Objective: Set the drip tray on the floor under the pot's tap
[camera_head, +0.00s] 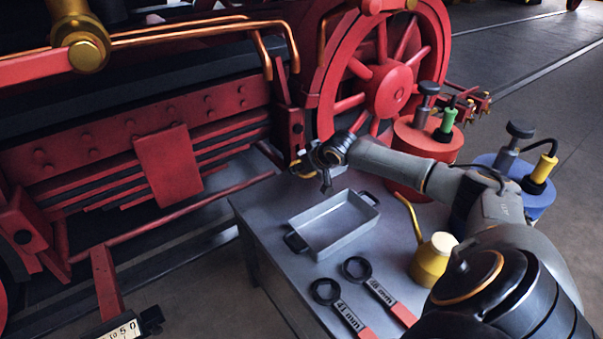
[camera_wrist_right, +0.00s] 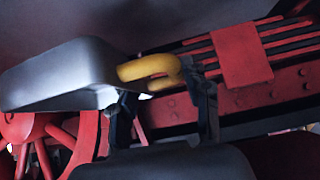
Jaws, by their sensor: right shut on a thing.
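My right gripper (camera_head: 322,158) is above the far end of the grey table, beside the engine. It is shut on the yellow handle (camera_wrist_right: 150,68) of a pale grey, pan-like thing (camera_wrist_right: 60,75), which the right wrist view shows held clear of the floor. A shallow grey tray (camera_head: 325,252) with two dark handles lies on the table. I cannot tell which of the two is the drip tray. No tap can be made out for certain. My left gripper is not in view.
The table (camera_head: 262,222) also holds two ring spanners (camera_head: 340,305) and a yellow oil can (camera_head: 430,262). The red engine frame (camera_head: 90,150) and wheel (camera_head: 385,85) stand behind. Floor (camera_head: 540,95) at right is clear.

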